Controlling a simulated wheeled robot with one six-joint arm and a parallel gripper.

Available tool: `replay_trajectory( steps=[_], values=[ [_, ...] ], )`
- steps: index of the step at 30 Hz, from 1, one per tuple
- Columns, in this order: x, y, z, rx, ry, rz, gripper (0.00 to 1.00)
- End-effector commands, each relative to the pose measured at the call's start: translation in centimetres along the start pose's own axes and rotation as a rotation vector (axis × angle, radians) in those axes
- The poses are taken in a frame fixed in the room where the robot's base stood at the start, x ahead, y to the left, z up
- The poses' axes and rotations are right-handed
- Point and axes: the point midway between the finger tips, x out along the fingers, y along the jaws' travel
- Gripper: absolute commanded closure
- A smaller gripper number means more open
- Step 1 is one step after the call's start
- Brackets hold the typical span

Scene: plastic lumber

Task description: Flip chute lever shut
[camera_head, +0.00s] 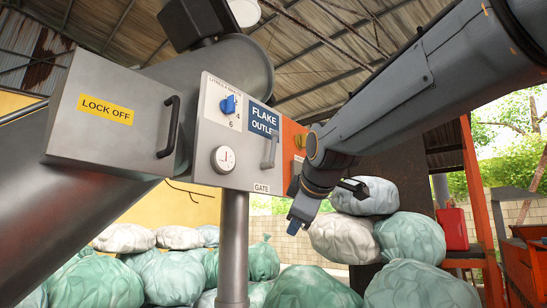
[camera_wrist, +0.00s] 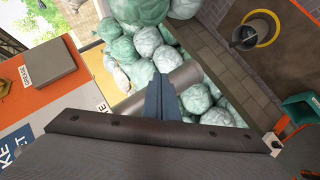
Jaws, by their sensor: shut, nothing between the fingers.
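The grey lever (camera_head: 269,152) stands roughly upright on the control panel, just above the GATE label (camera_head: 262,188) in the head view. The panel also bears a blue FLAKE OUTLET sign (camera_head: 263,118). My gripper (camera_head: 293,228) hangs below and to the right of the lever, clear of the panel, pointing down. Its blue fingers are shut with nothing between them. In the wrist view the closed fingers (camera_wrist: 163,88) point toward the bags below. The orange panel face (camera_wrist: 28,110) is at left there; I cannot make out the lever in that view.
A blue knob (camera_head: 229,104) and a round gauge (camera_head: 223,159) sit left of the lever. A LOCK OFF box (camera_head: 112,125) with a black handle juts out further left. Green and white bags (camera_head: 413,237) pile below. A grey post (camera_head: 233,240) supports the panel.

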Motion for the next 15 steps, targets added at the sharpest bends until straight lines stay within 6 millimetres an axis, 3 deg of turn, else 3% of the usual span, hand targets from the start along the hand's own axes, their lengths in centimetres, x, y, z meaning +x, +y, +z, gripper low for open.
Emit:
replay_trajectory(
  steps=[1,3,6,10,15],
  values=[
    [-3.2,3.5,-3.6,-0.080,0.060,0.068,1.00],
    [-6.9,7.0,-7.2,-0.182,0.118,0.148,1.00],
    [-11.7,10.8,-10.9,-0.292,0.175,0.245,1.00],
    [-15.7,13.4,-13.6,-0.378,0.212,0.325,1.00],
    [-17.2,14.4,-14.4,-0.411,0.223,0.357,1.00]
  ],
)
